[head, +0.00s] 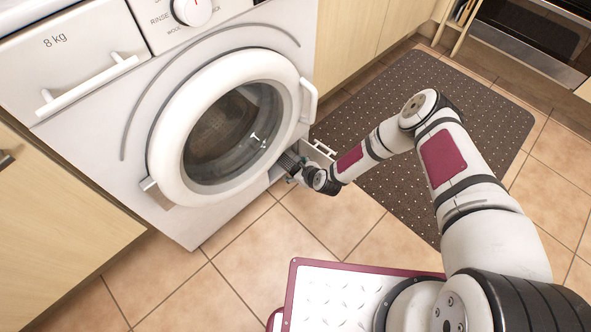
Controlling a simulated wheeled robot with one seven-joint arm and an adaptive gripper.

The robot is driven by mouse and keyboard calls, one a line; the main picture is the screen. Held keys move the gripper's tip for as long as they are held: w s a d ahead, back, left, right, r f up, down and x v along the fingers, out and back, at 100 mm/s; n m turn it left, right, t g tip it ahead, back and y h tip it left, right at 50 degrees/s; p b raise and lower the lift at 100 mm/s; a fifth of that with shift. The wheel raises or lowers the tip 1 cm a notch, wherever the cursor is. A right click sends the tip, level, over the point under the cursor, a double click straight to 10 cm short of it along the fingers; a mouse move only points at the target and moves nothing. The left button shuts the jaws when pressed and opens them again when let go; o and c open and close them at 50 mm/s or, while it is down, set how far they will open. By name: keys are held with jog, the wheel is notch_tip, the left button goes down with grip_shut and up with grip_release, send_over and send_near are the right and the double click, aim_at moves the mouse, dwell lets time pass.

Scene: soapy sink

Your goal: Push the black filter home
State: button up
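The white washing machine (80,120) stands at the left with its round door (225,125) shut. A small white flap (319,150) stands out at its lower right front corner, beside my gripper. My gripper (298,171) is low down at this corner, close to the machine's front. A dark ribbed piece (288,161) shows at the gripper's end, against the machine; it may be the black filter, but I cannot tell it clearly from the gripper's own dark parts. The fingertips are too small and hidden to show whether they are open, shut or touching it.
A dark dotted mat (400,90) lies on the tiled floor (190,290) to the right. Wooden cabinets (355,40) and an oven (530,40) stand behind.

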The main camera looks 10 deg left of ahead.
aim_at(289, 163)
grip_shut()
jog(key=shift+w+a, duration=0.6)
jog(key=shift+a, duration=0.15)
jog(key=shift+w+a, duration=0.55)
jog(key=shift+a, duration=0.2)
grip_release()
jog(key=v, duration=1.2)
